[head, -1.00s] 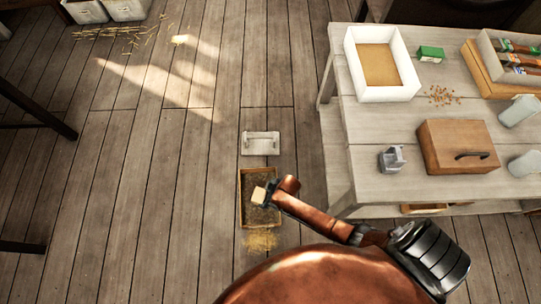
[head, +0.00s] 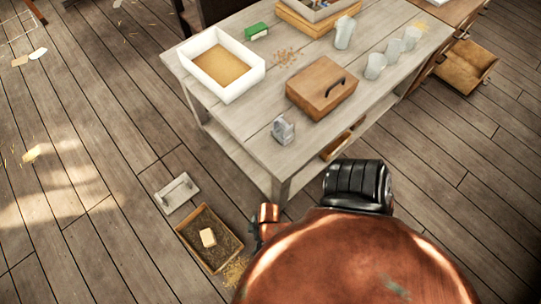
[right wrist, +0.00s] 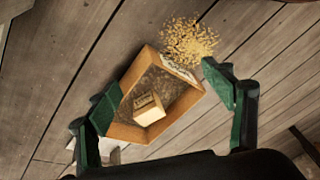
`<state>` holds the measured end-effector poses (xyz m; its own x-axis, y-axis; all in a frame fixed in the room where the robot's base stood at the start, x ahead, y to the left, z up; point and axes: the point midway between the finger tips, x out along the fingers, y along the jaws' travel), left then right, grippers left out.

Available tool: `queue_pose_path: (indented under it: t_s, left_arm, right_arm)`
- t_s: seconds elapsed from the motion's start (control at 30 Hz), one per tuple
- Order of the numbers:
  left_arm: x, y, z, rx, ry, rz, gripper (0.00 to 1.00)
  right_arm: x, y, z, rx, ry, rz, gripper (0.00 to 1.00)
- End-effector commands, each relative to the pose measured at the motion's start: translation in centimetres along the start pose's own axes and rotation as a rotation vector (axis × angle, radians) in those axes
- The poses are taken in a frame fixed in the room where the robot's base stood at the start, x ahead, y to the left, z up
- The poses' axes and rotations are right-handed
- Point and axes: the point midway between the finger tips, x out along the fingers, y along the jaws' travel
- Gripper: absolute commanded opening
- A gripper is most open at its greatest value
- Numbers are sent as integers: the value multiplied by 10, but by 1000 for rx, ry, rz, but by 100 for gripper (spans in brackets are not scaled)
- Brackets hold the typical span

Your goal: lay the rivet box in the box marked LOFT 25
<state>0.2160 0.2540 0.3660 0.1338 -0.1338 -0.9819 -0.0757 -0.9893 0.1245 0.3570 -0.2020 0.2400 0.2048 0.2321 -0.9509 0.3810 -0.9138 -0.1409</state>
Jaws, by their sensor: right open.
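A small cream box (head: 208,237), which I take for the rivet box, lies inside an open wooden box (head: 184,237) on the floor. In the right wrist view the small box (right wrist: 148,108) shows dark print on one side, too small to read. The wooden box (right wrist: 190,100) has a pale label on one end, not legible, so I cannot confirm LOFT 25. My right gripper (head: 259,232) is at the right of the wooden box, partly hidden by my arm. Its green fingers (right wrist: 165,97) are spread wide with nothing between their tips. My left gripper is out of view.
A pale bracket-like plate (head: 177,194) lies just beyond the wooden box. Yellow shavings (right wrist: 190,40) are scattered beside it. Floor at left is mostly clear.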

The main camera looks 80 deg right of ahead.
Motion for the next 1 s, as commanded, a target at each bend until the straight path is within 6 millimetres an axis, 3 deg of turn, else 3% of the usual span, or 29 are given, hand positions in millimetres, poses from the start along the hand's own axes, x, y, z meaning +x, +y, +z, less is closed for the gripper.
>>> queue_pose_path:
  t_s: [0.03, 0.2, 0.3, 0.4, 0.87, 1.0]
  left_arm:
    - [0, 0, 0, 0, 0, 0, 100]
    - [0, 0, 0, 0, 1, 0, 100]
    - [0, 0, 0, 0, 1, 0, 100]
    - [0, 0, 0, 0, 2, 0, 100]
    - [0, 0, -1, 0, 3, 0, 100]
    - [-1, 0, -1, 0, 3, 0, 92]
  right_arm:
    - [-26, -8, 24, 55, -14, 5, 75]
    - [-104, -20, 78, 203, -60, 42, 75]
    - [-137, -22, 96, 262, -77, 64, 75]
    - [-156, -23, 105, 296, -88, 79, 75]
    - [-162, -23, 108, 306, -91, 84, 75]
    - [-162, -23, 108, 306, -91, 83, 67]
